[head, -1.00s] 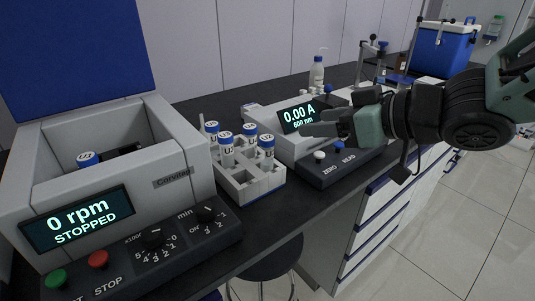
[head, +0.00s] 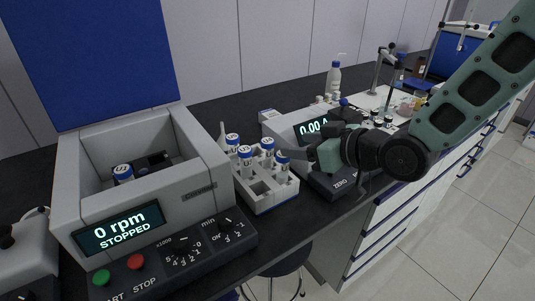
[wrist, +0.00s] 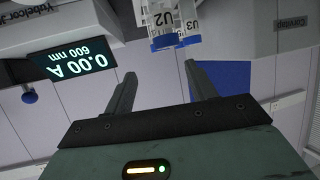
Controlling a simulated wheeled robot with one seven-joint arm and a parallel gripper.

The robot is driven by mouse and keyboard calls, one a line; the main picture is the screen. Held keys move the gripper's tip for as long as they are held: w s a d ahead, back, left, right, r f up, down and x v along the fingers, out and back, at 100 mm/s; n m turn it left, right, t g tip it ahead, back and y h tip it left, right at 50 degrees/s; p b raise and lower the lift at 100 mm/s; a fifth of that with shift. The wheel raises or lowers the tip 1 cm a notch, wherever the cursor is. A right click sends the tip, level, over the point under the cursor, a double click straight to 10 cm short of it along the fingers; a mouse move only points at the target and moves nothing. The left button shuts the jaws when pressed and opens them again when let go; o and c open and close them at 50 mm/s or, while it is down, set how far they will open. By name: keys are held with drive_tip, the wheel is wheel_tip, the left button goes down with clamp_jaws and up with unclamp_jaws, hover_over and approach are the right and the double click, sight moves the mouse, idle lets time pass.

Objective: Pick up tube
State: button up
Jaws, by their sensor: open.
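Several white tubes with blue caps stand upright in a white rack (head: 262,198) in the head view. The nearest to my gripper is the right-hand tube (head: 282,161). My gripper (head: 306,159) is open and empty, just right of that tube, with its fingers pointing left toward the rack. In the wrist view the picture is upside down. A tube marked U2 (wrist: 166,30) and a tube marked U3 (wrist: 189,28) show just beyond my open fingertips (wrist: 158,72). No tube is between the fingers. Another blue-capped tube (head: 123,174) sits inside the centrifuge (head: 205,185).
The centrifuge, its blue lid (head: 90,60) raised, stands left of the rack. A photometer (head: 300,125) is close behind my gripper, and a white bottle (head: 334,78) stands further back. A stool (head: 280,264) is below the bench edge.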

sight(269, 141)
drive_tip(key=p+x, duration=0.1)
drive_tip(key=x, duration=0.8)
drive_tip(key=shift+w+a+r, duration=0.1)
drive_tip(key=shift+a, duration=0.05)
clamp_jaws()
